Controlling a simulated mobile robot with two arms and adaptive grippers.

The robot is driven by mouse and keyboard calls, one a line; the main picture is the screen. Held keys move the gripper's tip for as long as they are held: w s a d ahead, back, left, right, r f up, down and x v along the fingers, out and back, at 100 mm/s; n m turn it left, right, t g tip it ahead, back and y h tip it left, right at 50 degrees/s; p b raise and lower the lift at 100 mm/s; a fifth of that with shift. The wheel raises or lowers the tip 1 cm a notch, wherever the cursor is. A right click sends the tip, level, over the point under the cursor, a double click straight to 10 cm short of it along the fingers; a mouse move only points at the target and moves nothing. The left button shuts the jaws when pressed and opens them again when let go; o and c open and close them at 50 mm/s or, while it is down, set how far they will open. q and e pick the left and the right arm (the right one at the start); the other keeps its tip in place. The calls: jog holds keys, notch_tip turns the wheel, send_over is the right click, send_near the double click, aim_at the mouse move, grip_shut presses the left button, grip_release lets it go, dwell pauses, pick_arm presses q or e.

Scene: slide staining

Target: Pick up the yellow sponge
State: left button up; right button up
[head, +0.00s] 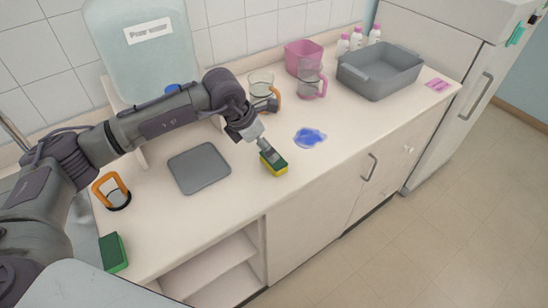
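The yellow sponge (278,169), with a dark top layer, is near the front edge of the counter, right of the grey mat. My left arm comes in from the left, and its gripper (266,150) points down at the sponge. The fingertips meet or overlap the sponge's upper end in the picture. The fingers are small and partly hidden, so I cannot tell whether they are closed on it. I also cannot tell whether the sponge rests on the counter. My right gripper is not in view.
A green sponge (113,254) and an orange-handled cup (118,199) are at left. A grey mat (199,168) lies mid-counter, and a blue spill (310,137) lies behind the sponge. Jugs, a pink container (303,56) and a grey basin (380,74) stand further back.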

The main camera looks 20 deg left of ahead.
pick_arm(q)
jog(key=x, duration=0.3)
jog(key=shift+w+r, duration=0.1)
jog(key=shift+w, duration=0.15)
jog(key=shift+w+d+f+p, duration=0.1)
jog(key=shift+w+f+p, duration=0.2)
jog(key=shift+f+p, duration=0.2)
jog(key=shift+p+x, duration=0.85)
jog(key=shift+x, duration=0.2)
jog(key=x, duration=0.2)
jog(key=shift+d+f, duration=0.15)
jog(key=shift+f, duration=0.2)
jog(key=c, duration=0.5)
jog(key=shift+c, duration=0.2)
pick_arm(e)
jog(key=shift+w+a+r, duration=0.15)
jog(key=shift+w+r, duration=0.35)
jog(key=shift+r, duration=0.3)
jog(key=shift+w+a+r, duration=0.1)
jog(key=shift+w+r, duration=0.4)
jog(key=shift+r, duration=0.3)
